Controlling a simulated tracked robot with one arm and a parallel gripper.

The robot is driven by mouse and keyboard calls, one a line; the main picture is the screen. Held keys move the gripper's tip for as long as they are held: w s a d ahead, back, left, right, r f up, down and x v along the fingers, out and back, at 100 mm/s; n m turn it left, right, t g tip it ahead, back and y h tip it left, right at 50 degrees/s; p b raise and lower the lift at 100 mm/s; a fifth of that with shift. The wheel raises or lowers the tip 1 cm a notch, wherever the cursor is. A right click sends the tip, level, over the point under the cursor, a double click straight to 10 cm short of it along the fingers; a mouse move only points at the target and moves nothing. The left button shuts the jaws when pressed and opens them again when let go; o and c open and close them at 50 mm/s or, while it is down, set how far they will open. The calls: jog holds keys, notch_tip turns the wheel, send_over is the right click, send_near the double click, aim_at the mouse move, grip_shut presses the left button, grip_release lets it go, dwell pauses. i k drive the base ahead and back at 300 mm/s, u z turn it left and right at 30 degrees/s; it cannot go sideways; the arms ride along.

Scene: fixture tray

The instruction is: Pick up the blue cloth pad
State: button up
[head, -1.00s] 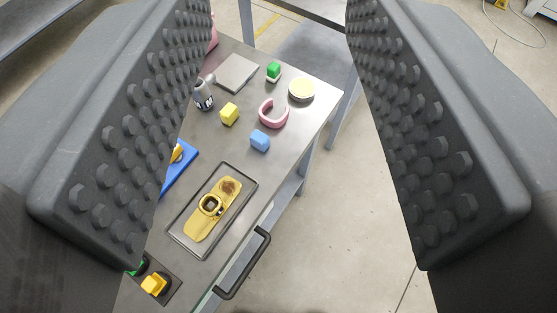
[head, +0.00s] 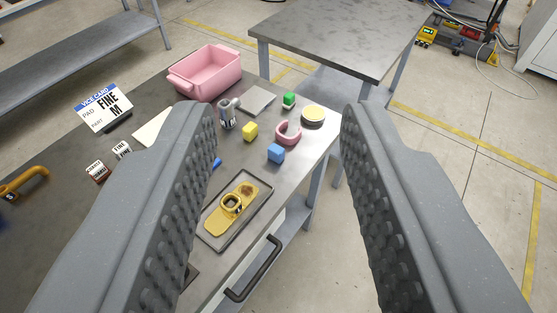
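My gripper (head: 278,112) is open and empty, its two studded grey fingers wide apart above the grey table (head: 60,225). A small light-blue block (head: 276,153) sits on the table between the fingers in the picture, well beyond them. Another blue thing (head: 216,162) shows only as a sliver beside the left finger, which hides the rest. I cannot tell from texture which of these is the cloth pad. A card (head: 103,109) at the left reads "VICE CARD", "PAD FINE" and "PART M".
A dark tray (head: 262,207) holds a yellow metal part (head: 222,219). Near the blue block are a yellow block (head: 250,131), a pink C-shaped piece (head: 290,133), a green block (head: 289,100), a round tin (head: 313,115) and a grey bottle (head: 227,116). A pink bin (head: 205,73) stands behind.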

aim_at(276, 152)
jog(key=u, duration=0.05)
jog(key=i, duration=0.95)
jog(key=z, duration=0.05)
